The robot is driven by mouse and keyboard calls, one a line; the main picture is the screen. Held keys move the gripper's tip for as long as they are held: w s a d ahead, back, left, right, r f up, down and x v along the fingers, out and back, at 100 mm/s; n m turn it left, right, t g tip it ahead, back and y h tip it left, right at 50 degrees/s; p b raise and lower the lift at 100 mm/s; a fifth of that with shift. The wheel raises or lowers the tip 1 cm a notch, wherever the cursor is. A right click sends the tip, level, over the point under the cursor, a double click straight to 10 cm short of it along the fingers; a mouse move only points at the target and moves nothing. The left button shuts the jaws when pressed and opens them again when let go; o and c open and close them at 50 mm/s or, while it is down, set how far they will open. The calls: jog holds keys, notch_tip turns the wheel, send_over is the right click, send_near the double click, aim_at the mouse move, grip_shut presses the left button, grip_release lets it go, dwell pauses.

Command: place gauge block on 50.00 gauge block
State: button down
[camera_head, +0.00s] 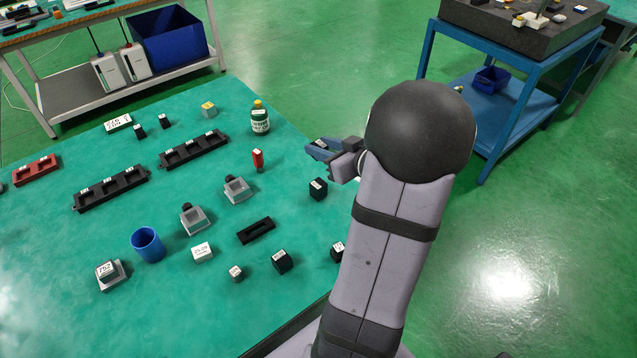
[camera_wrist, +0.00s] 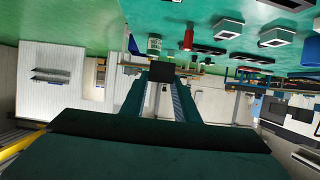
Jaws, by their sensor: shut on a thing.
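My gripper (camera_head: 322,149) is over the right part of the green table, well above its top. In the wrist view its two fingers (camera_wrist: 161,95) are shut on a small dark block (camera_wrist: 160,72), seemingly the gauge block. In the head view I cannot make out the held block. Black labelled blocks stand on the table, one just below the gripper (camera_head: 318,190), one near the front (camera_head: 282,262) and one by the arm (camera_head: 337,250). A pale block with a white label (camera_head: 202,252) lies left of these. I cannot read for sure which one is marked 50.00.
Black racks (camera_head: 195,150) lie at the left. The green table (camera_head: 160,310) is bare at front left.

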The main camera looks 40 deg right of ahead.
aim_at(322, 187)
jog(key=shift+f+b, duration=0.8)
jog(key=shift+f, duration=4.3)
jog(key=shift+f, duration=0.1)
jog(key=c, duration=1.4)
grip_release()
jog(key=shift+o, duration=0.2)
jog(key=shift+s+r, duration=0.2)
jog(key=v, duration=1.1)
jog(key=shift+s+p, duration=0.3)
jog(key=shift+r, duration=0.15)
